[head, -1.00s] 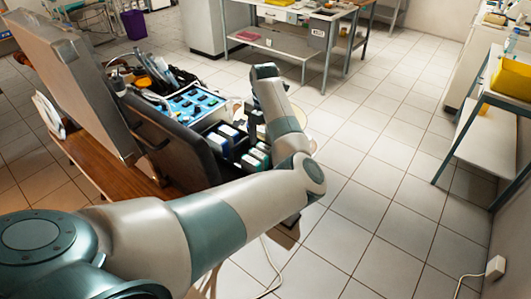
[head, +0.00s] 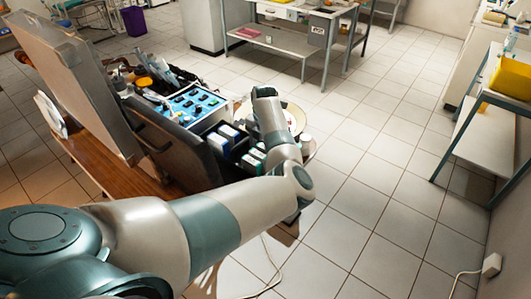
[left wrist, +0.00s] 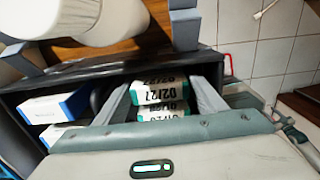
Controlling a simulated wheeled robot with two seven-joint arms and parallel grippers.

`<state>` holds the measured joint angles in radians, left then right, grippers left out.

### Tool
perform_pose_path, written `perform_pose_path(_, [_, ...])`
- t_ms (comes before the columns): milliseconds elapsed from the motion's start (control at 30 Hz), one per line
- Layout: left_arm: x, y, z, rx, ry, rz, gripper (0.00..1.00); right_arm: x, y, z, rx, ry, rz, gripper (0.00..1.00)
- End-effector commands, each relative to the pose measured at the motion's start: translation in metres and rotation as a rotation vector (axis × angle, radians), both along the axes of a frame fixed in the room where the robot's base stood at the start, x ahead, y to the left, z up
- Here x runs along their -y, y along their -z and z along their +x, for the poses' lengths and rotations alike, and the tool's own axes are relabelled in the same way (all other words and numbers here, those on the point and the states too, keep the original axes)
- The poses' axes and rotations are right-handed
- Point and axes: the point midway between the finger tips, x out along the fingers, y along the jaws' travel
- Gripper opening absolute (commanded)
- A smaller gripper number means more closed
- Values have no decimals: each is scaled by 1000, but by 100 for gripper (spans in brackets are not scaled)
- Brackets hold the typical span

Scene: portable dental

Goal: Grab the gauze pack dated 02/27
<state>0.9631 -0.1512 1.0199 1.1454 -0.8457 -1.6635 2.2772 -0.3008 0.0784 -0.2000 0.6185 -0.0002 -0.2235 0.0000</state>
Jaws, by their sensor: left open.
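A gauze pack (left wrist: 160,94), white with green, carries a black 02/27 label and lies in a dark drawer compartment in the left wrist view. More similar packs sit close against it; their labels are only partly readable. My left gripper (left wrist: 163,88) is open, its two fingers on either side of the packs, and appears empty. Whether the fingers touch the packs is unclear. In the head view, white and green packs (head: 253,160) show in the open case beside my left arm, which hides the gripper. My right gripper is not in view.
Blue-and-white boxes (left wrist: 55,108) fill the compartment to the left. The open case holds a blue control panel (head: 193,104) and crowded tools, on a wooden surface (head: 95,165). Its raised lid (head: 75,85) stands at left. Tiled floor (head: 380,150) is clear to the right.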

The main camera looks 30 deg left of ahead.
Motion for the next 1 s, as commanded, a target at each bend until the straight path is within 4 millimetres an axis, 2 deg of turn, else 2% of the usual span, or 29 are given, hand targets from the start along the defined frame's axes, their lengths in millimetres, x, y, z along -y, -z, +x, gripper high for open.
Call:
perform_pose_path(133, [0, 7, 0, 1, 0, -1, 64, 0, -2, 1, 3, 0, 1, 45])
perform_pose_path(567, [1, 8, 0, 2, 0, -1, 64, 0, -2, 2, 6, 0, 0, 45])
perform_pose_path(700, [1, 8, 0, 2, 0, -1, 33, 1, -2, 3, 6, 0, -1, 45])
perform_pose_path(1000, [0, 7, 0, 2, 0, -1, 33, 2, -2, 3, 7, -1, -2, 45])
